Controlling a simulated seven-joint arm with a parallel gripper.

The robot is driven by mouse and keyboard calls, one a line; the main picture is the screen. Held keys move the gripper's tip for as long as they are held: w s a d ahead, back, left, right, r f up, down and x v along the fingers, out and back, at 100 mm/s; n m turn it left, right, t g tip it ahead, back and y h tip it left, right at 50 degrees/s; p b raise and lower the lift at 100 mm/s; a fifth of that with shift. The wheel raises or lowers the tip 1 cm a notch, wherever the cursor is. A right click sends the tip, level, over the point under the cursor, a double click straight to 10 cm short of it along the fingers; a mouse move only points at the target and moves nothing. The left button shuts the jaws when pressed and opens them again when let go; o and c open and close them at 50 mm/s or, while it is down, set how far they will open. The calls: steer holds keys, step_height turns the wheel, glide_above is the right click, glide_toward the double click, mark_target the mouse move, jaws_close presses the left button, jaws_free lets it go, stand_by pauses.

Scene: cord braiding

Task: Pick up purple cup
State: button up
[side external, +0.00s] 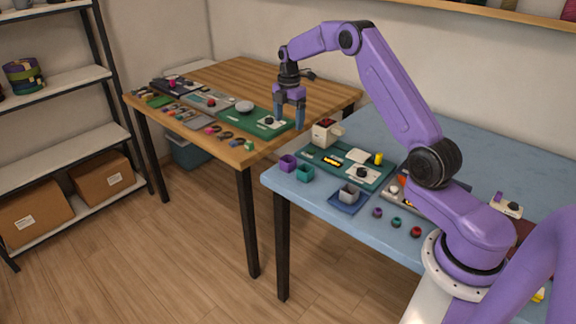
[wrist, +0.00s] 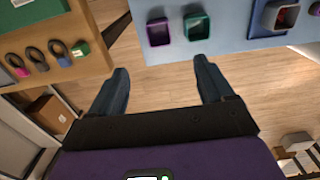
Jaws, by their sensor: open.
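The purple cup (side external: 287,163) stands upright near the left front corner of the blue table (side external: 300,186). In the wrist view the purple cup (wrist: 158,32) is at the top, beyond my fingertips and between their lines. My gripper (side external: 289,116) is raised in the air, fingers pointing down, and it looks empty. In the wrist view my gripper (wrist: 157,72) shows two dark blue fingers spread wide apart over the floor, touching nothing.
A teal cup (side external: 305,173) stands close to the right of the purple cup. A grey cup (side external: 349,193) sits on a blue mat. A white box (side external: 325,132) stands behind. The wooden table (side external: 240,75) holds cords and tools. A floor gap separates the two tables.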

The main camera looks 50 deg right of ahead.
mark_target(288, 160)
step_height(288, 160, down, 17)
steer(key=shift+w+r, duration=0.15)
steer(key=shift+r, duration=0.05)
steer(key=c, duration=1)
